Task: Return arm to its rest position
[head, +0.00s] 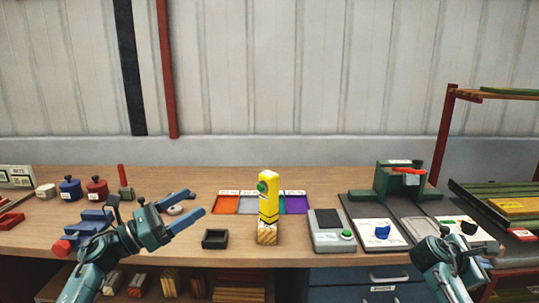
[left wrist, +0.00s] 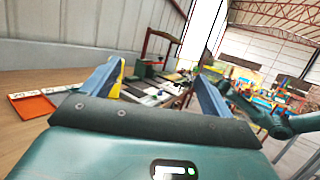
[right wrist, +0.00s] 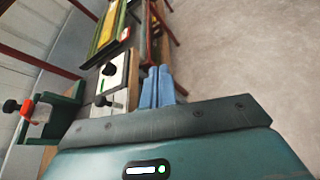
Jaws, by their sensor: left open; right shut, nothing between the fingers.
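My left gripper (head: 198,217) is open and empty above the left part of the workbench, its blue fingers spread and pointing right. Its two fingers also show wide apart in the left wrist view (left wrist: 160,85). My right gripper (head: 472,252) is at the bench's right front, partly hidden by its own wrist. In the right wrist view its blue fingers (right wrist: 158,75) are together with nothing between them. The green autoclave-like device (head: 400,182) with a red handle (head: 408,171) stands at the back right of the bench, left of and behind my right gripper.
A yellow post with a green button (head: 268,205) stands mid-bench. A grey scale-like unit (head: 330,240) and a white panel with a blue knob (head: 380,236) lie right. A rack (head: 500,205) stands far right.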

